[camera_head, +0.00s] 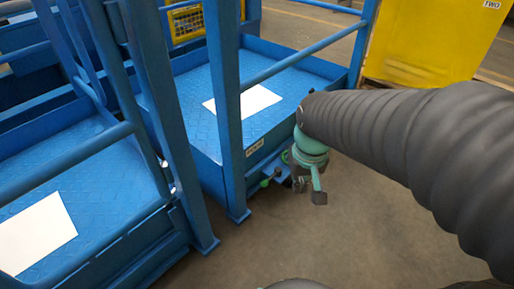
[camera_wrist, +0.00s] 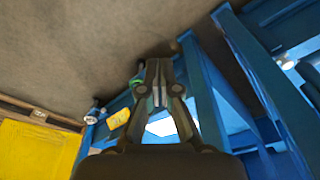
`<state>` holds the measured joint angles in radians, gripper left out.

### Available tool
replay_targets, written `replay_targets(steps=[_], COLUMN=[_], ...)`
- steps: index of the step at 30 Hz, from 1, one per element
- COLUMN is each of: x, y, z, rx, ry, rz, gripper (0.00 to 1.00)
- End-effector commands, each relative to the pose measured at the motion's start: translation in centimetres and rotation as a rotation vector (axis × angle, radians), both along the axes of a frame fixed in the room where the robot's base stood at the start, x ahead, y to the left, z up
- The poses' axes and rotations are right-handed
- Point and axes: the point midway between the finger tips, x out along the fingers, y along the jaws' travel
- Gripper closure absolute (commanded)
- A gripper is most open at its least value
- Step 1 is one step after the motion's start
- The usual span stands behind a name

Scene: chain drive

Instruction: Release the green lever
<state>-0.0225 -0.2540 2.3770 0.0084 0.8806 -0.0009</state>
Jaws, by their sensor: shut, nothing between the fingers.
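The green lever (camera_head: 266,183) shows as a small bright green end low at the near corner of the blue cart in the head view. In the wrist view, a green part (camera_wrist: 137,84) shows just left of my fingers, partly hidden by them. My gripper (camera_head: 299,184) is just right of the green end in the head view, beside the cart's coupling. In the wrist view, its fingers (camera_wrist: 159,70) are together with nothing held. I cannot tell whether they touch the lever.
The blue cart (camera_head: 200,140) has a white sheet (camera_head: 242,103) on its deck and upright posts close to my gripper. Another blue cart (camera_head: 100,190) stands at the left. A yellow container (camera_head: 425,45) stands at the back right. The floor (camera_head: 270,245) in front is clear.

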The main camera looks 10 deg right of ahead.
Motion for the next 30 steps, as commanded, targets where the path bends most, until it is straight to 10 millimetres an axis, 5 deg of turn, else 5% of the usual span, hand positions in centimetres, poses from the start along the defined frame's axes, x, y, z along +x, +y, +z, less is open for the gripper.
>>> replay_targets(steps=[17, 30], x=[10.2, 18.2], y=[1.2, 2.2], z=[-9.8, -19.9], rx=[0.009, 0.018], ry=[0.123, 0.140], rz=[0.023, 0.045], gripper=[1.00, 1.00])
